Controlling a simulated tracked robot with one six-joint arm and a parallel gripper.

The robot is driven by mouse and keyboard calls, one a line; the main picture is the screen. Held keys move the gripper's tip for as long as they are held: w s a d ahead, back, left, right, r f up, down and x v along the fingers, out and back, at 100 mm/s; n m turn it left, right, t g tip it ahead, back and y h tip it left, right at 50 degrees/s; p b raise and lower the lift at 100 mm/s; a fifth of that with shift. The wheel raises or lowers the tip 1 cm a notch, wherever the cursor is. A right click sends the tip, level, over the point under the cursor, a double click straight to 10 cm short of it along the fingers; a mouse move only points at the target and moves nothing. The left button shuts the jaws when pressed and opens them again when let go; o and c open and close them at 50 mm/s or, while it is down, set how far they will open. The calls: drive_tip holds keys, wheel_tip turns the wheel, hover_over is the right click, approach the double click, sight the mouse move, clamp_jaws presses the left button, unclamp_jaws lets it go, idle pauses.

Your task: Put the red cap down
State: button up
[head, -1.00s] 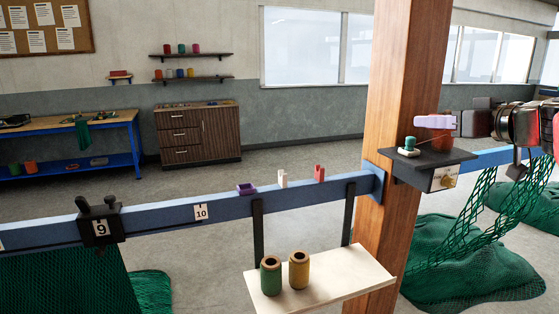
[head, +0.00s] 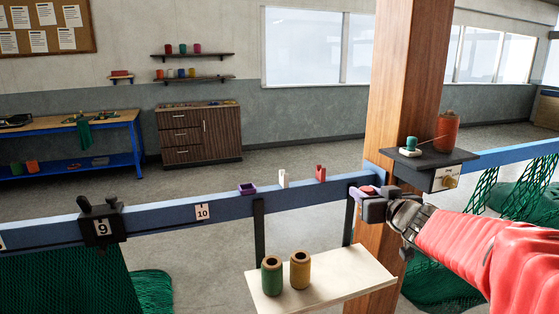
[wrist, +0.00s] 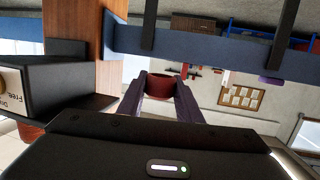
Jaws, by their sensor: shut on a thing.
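My gripper (head: 359,192) is in front of the wooden post, at the right end of the blue rail (head: 225,205). Its lilac fingers are shut on the red cap (head: 369,189), which the fingers partly hide. In the wrist view the dark red cap (wrist: 160,86) sits between the two fingertips (wrist: 160,78), with the rail beyond it. The cap is held up, above and to the right of the pale wooden shelf (head: 335,285). I cannot tell whether it touches the rail.
A green spool (head: 271,276) and a yellow spool (head: 300,269) stand on the wooden shelf; its right part is bare. An orange spool (head: 447,132) stands on a black bracket (head: 433,158).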

drive_tip(key=s+a+f, duration=0.2)
drive_tip(key=f, duration=0.4)
drive_tip(key=s+a+f+m+h, duration=0.1)
drive_tip(key=s+a+f, duration=0.1)
drive_tip(key=f, duration=0.5)
drive_tip(key=s+a+f+h, duration=0.1)
drive_tip(key=s+a+f, duration=0.1)
drive_tip(key=f, duration=0.4)
drive_tip(key=shift+a+f+m, duration=0.2)
drive_tip(key=shift+a+m, duration=0.15)
drive_tip(key=shift+m, duration=0.05)
drive_tip(key=w+f, duration=0.1)
drive_tip(key=f, duration=0.1)
drive_tip(key=w+f, duration=0.1)
drive_tip(key=shift+w+d+f, duration=0.2)
drive_tip(key=shift+f, duration=0.15)
drive_tip(key=shift+d+f, duration=0.1)
drive_tip(key=shift+f, duration=0.6)
drive_tip(key=shift+s, duration=0.1)
